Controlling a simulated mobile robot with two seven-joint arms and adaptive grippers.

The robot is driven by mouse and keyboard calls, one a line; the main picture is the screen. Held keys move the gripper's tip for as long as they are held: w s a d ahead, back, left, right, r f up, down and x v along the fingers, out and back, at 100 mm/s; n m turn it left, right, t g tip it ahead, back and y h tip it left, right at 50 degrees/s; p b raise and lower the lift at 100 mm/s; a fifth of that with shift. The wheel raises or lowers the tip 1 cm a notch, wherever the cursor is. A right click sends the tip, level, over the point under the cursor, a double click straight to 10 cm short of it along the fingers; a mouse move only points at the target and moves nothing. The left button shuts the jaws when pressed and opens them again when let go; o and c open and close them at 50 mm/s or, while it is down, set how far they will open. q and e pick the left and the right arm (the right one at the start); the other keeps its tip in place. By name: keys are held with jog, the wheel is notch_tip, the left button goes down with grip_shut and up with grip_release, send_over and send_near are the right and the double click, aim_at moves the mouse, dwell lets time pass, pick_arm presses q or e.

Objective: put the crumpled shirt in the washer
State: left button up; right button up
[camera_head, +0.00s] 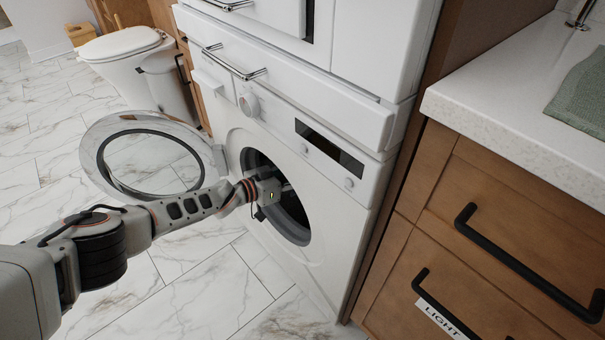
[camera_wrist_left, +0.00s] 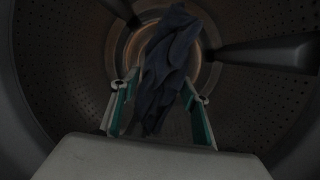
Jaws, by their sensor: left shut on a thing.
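My left arm reaches from the left, and my left gripper (camera_wrist_left: 160,85) is inside the drum (camera_wrist_left: 60,85). It is shut on the crumpled shirt (camera_wrist_left: 168,65), a dark blue bunched cloth between the fingers in the left wrist view. The shirt is in front of the drum's back wall; whether it touches the drum is unclear. In the head view the shirt and fingertips are hidden inside the opening (camera_head: 290,215). My right gripper is not in view.
Wooden drawers (camera_head: 490,230) with black handles stand right of the washer, under a white counter with a green cloth (camera_head: 583,95). A toilet (camera_head: 125,50) stands at the back left. The marble floor (camera_head: 200,275) in front is clear. Dark paddles (camera_wrist_left: 265,52) jut into the drum.

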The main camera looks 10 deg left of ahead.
pick_arm(q)
jog(key=o, duration=1.3)
jog(key=shift+v, duration=0.9)
jog(key=shift+s+d+f+p+v, duration=0.15)
jog(key=shift+s+f+p+v, duration=0.4)
jog(key=shift+v, duration=3.7)
jog(key=shift+s+d+f+p+v, duration=0.15)
jog(key=shift+f+p+v, duration=0.65)
jog(key=shift+v, duration=3.5)
jog(key=shift+s+d+f+p+v, duration=0.15)
jog(key=shift+s+f+p+v, duration=0.4)
jog(key=shift+v, duration=3.7)
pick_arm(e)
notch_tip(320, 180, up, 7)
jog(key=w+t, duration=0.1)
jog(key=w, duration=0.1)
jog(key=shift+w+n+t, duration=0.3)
pick_arm(q)
jog(key=shift+w+a, duration=0.1)
jog(key=shift+w, duration=0.1)
